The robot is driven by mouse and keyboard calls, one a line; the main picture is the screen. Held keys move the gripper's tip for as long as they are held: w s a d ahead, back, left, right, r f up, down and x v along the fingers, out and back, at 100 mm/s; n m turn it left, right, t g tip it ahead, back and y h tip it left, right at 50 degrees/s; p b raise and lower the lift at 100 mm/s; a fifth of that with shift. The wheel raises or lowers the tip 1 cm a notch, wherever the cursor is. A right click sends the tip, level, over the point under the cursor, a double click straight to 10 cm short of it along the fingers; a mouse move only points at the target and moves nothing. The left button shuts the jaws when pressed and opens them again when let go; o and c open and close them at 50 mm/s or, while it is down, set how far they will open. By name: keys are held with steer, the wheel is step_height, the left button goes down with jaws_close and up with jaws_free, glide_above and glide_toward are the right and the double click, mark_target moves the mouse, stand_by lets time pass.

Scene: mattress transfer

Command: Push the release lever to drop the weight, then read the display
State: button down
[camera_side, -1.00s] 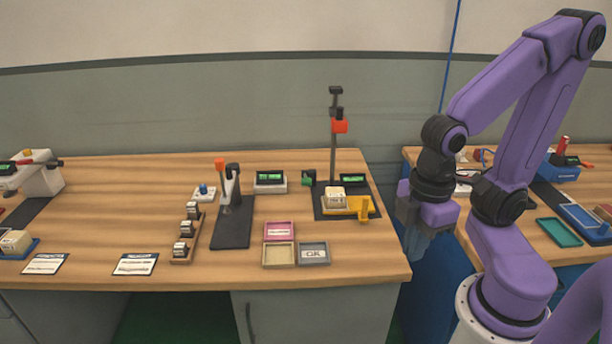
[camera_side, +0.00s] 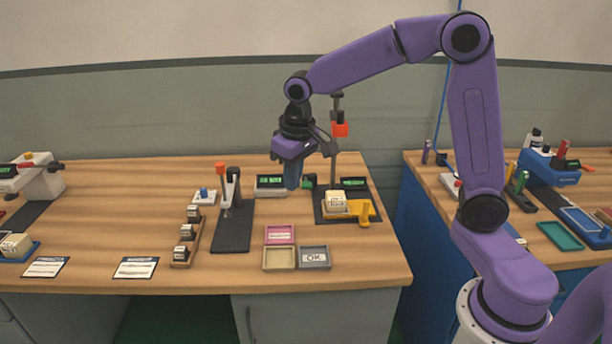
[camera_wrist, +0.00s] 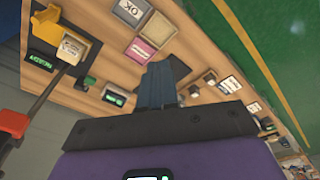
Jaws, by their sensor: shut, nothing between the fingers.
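The drop stand has a dark post with a red weight (camera_side: 340,130) held high on it; the weight also shows at the left of the wrist view (camera_wrist: 14,122). A cream labelled block (camera_side: 335,201) sits on the stand's black base, beside a yellow bracket (camera_side: 361,212). A black display (camera_side: 353,183) with green text is behind the block; it also shows in the wrist view (camera_wrist: 42,60), text too small to read. I cannot tell which part is the release lever. My gripper (camera_side: 292,186) is shut and empty, pointing down left of the post, apart from the stand.
A white-cased display (camera_side: 270,184) and a green block (camera_side: 309,181) are near my gripper. Pink (camera_side: 280,234), beige (camera_side: 279,258) and grey OK (camera_side: 314,257) trays lie in front. A lever device (camera_side: 232,225) and a rack of small blocks (camera_side: 187,242) stand left.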

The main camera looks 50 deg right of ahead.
steer(key=w+d+f+m, duration=0.2)
steer(key=w+d+m, duration=0.3)
steer(key=w+d, duration=0.6)
steer(key=m+h, duration=0.2)
steer(key=m, duration=0.3)
glide_above(306, 183)
steer(key=s+a, duration=0.2)
steer(key=shift+x, duration=0.9)
steer(key=shift+s+a+f, duration=0.1)
steer(key=shift+a+f, duration=0.05)
steer(key=x, duration=0.8)
steer(key=a+x, duration=0.1)
steer(key=x, duration=0.3)
steer(key=shift+s+f, duration=0.15)
steer(key=shift+f, duration=0.8)
steer(key=shift+s, duration=0.1)
